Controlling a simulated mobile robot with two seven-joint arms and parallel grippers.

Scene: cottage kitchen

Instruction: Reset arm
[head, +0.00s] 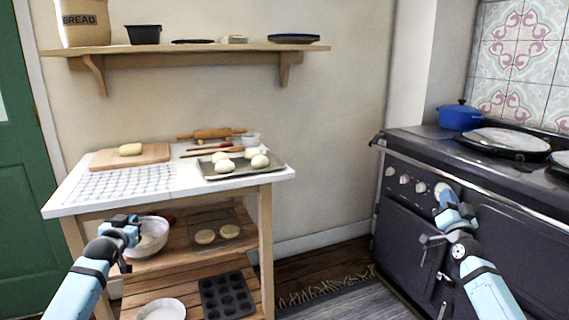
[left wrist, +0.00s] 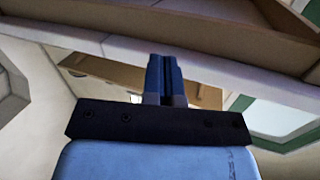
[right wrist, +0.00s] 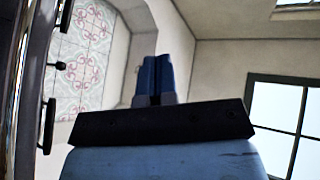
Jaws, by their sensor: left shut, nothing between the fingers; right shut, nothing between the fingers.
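My left gripper (head: 132,226) is shut and empty in front of the table's left part, below the tabletop, near a bowl on the shelf. In the left wrist view its fingers (left wrist: 165,78) are together, with a pale edge and wooden parts beyond. My right gripper (head: 432,240) is shut and empty in front of the stove. In the right wrist view its fingers (right wrist: 156,78) are together, with nothing between them. The two arms are wide apart.
The white-topped table (head: 74,206) carries a baking tray (head: 243,172) with dough balls and a cutting board (head: 105,160). A bowl (head: 150,240) and muffin tin (head: 226,297) sit below. The dark stove (head: 405,219) is at right. Floor between them is clear except a rug (head: 345,303).

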